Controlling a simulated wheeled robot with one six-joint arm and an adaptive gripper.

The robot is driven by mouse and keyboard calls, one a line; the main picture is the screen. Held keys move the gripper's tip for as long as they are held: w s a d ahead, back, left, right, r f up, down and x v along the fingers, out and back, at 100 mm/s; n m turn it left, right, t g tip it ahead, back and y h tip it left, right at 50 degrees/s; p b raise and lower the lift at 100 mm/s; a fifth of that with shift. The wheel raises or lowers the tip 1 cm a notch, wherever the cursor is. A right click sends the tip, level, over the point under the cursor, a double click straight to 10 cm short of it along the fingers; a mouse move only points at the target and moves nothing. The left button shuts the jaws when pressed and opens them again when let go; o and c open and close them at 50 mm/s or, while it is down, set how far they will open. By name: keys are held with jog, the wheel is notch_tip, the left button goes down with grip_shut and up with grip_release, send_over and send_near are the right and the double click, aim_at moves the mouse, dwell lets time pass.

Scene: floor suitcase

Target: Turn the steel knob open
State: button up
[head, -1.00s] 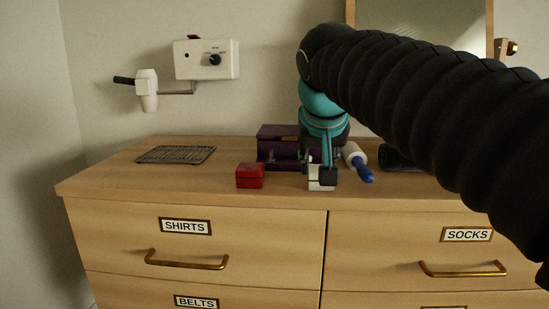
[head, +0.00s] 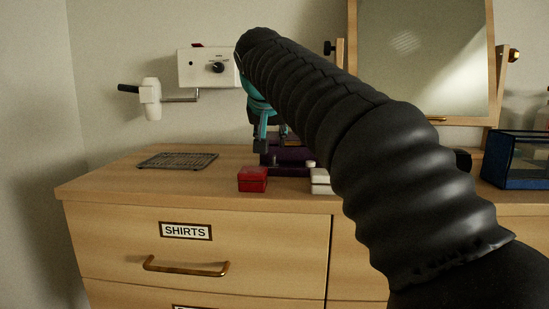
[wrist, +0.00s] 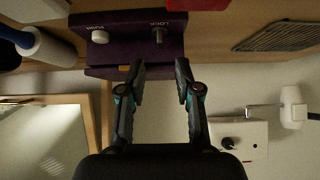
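A pale round button marked PUSH (wrist: 99,37) is on the same face. In the head view, the purple box (head: 290,158) sits on the dresser, partly hidden behind my arm.
A red box (head: 253,179) and a white box (head: 320,182) stand in front of the purple box. A wire rack (head: 178,161) lies left. A wall unit (head: 205,68) with a black dial and a hair dryer (head: 151,98) hang behind. A mirror (head: 425,55) stands right.

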aim_at(274, 156)
jog(key=x, duration=0.7)
jog(key=shift+w+f+b, duration=0.1)
jog(key=shift+f+b, duration=0.05)
jog(key=shift+b, duration=0.2)
grip_shut()
jog(key=shift+d, duration=0.1)
